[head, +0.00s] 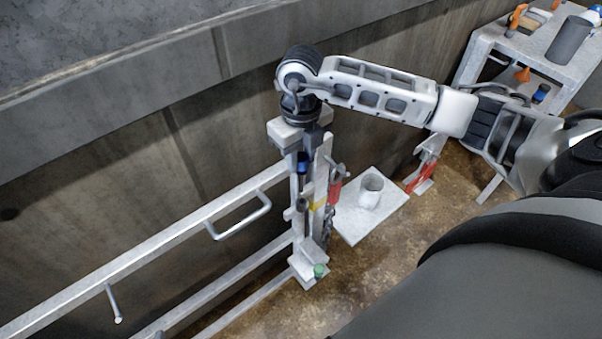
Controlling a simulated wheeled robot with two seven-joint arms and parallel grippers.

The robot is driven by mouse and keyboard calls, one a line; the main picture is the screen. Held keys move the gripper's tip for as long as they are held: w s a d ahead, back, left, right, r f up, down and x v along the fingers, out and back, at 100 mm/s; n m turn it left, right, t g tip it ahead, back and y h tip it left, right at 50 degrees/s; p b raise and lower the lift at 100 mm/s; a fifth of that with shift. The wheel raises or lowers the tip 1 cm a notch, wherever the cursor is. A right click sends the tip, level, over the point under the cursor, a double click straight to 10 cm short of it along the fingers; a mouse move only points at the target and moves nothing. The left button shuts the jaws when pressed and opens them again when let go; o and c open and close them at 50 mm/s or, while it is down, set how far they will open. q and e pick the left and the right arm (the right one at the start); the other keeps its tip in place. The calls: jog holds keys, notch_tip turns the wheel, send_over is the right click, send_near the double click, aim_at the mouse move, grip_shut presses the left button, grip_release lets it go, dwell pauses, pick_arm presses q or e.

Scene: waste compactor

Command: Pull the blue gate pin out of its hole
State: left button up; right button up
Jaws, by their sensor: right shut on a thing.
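My right arm reaches in from the right, and my right gripper (302,152) points down at the top of the gate post (323,165). It is shut on the blue gate pin (303,165), of which a small blue part shows just below the fingers. The fingers hide the rest of the pin's top. I cannot tell how deep the pin sits in its hole. My left gripper is not in view.
The grey metal gate (160,236) with its handle (243,222) runs left from the post. Red (335,186), yellow (318,204) and green (319,270) parts are on or near the post. A pale board (352,222) with a cup (371,191) is right of it. A cluttered table (535,45) stands back right.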

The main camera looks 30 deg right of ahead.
jog(key=shift+r, duration=0.1)
dwell(0.3)
jog(key=s+d, duration=0.1)
jog(key=s, duration=1.1)
jog(key=shift+p, duration=0.45)
dwell(0.5)
